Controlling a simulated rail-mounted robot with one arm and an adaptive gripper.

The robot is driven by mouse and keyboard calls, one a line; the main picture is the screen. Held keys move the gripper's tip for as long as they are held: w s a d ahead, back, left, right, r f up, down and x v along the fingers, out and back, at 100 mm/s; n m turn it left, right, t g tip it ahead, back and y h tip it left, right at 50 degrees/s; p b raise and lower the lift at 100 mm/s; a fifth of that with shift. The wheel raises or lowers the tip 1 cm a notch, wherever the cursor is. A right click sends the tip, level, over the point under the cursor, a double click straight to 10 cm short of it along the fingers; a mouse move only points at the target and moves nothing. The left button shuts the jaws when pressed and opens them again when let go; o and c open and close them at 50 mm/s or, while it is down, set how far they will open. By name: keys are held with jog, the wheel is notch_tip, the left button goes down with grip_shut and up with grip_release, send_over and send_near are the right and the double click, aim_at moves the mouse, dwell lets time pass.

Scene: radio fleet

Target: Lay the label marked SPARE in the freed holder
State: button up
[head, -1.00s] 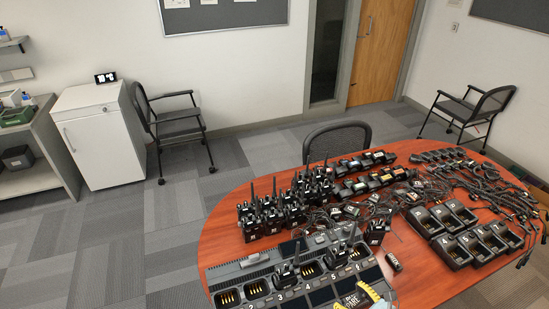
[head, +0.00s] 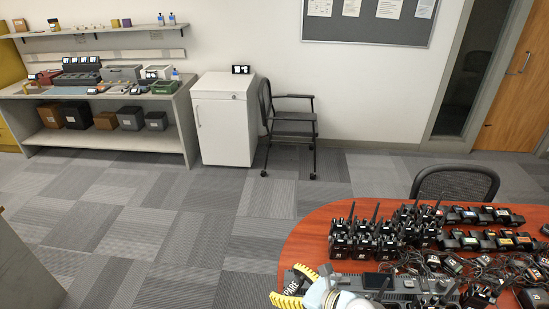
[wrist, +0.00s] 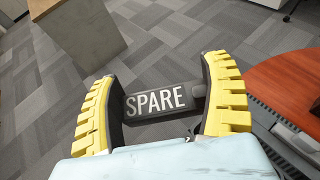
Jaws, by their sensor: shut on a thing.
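My gripper (wrist: 157,92) has yellow ribbed fingers and is shut on the SPARE label (wrist: 155,102), a dark flat strip with white lettering. In the wrist view it is held across the two fingers, above the grey carpet. In the head view, my gripper (head: 300,284) is at the bottom edge beside the left end of the table, with part of the label (head: 290,301) showing. A long grey charger unit (head: 405,293) lies on the table to its right, partly hidden and cut off. I cannot tell which holder is free.
The red-brown table (head: 300,245) carries upright radios (head: 365,240), rows of dark packs (head: 485,240) and tangled cables. A black chair (head: 455,182) stands behind it. A grey shelf bench (head: 105,150) and white cabinet (head: 228,120) are far left. Open carpet (head: 180,230) lies between.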

jog(key=w+a+r+m+t+h+p, duration=0.35)
jog(key=a+r+p, duration=0.35)
jog(key=a+p, duration=0.25)
jog(key=s+d+r+m+t+h+p, duration=0.1)
jog(key=s+d+r+m+h+p, duration=0.2)
jog(key=s+d+m+h+p, duration=0.3)
jog(key=s+h+p, duration=0.1)
jog(key=s+p, duration=0.2)
jog(key=p, duration=0.3)
jog(key=shift+r+m, duration=0.35)
jog(key=shift+r, duration=0.05)
